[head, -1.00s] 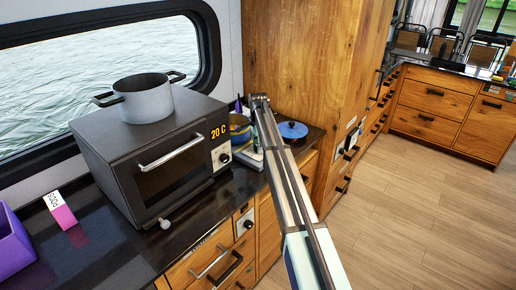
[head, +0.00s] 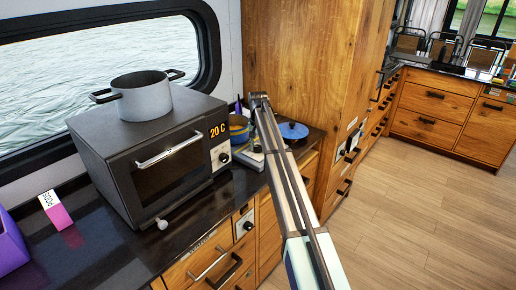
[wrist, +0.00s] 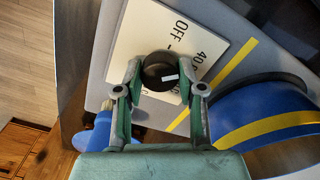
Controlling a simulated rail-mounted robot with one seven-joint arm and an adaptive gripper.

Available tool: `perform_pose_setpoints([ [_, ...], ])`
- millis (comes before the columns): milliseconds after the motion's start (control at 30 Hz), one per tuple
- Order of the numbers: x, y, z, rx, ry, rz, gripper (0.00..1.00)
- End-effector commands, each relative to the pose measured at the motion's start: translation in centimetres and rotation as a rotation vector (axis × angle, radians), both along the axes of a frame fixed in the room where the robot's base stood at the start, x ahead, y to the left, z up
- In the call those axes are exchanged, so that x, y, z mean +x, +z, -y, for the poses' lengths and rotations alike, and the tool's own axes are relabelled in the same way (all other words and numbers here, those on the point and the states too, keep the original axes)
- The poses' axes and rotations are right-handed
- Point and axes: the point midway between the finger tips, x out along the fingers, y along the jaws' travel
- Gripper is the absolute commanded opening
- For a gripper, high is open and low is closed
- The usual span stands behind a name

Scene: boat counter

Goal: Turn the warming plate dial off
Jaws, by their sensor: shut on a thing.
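The black round warming plate dial (wrist: 157,72) sits on a white label plate (wrist: 124,52) in the wrist view. The label shows "OFF" and "40"; other marks are partly covered. A short white mark on the dial points roughly right in that view. My gripper (wrist: 160,76) has its two green fingers on either side of the dial, closed on it. The grey warming plate (wrist: 240,20) has a yellow stripe. In the head view, my arm hides the dial and most of the gripper.
A blue pot with a yellow band (wrist: 265,128) is close beside my right finger; it also shows in the head view (head: 239,128). A blue-lidded item (head: 293,131) stands right of my arm. The oven (head: 150,150) with a grey pot (head: 143,98) is left. A wooden cabinet (head: 300,60) rises behind.

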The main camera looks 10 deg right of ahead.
Motion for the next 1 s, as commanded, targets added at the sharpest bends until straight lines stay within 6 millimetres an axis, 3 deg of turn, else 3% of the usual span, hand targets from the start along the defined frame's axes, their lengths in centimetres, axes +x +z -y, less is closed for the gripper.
perform_pose_setpoints([
  [600,-0.16,-0.24,0.02,0.0,0.577,-0.004,0.04],
  [1000,-0.18,-0.23,0.03,0.001,0.832,-0.005,0.04],
])
